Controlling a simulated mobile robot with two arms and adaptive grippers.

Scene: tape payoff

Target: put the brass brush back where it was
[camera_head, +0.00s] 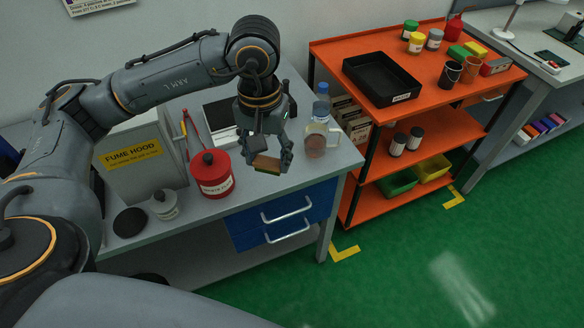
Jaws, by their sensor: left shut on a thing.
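My left gripper (266,160) hangs over the grey bench, pointing down. It is shut on a small block with a tan top and a darker, yellowish-green lower edge, which I take to be the brass brush (266,163). The brush appears to be held above the bench top; the exact gap is hard to tell. The fingers hide its ends. My right gripper is not in view.
A red can (212,175) stands left of the brush, a clear jar (317,138) right of it. The fume hood (135,160) is further left. An orange cart (440,90) bears a black tray (382,80). The bench front (270,190) is clear.

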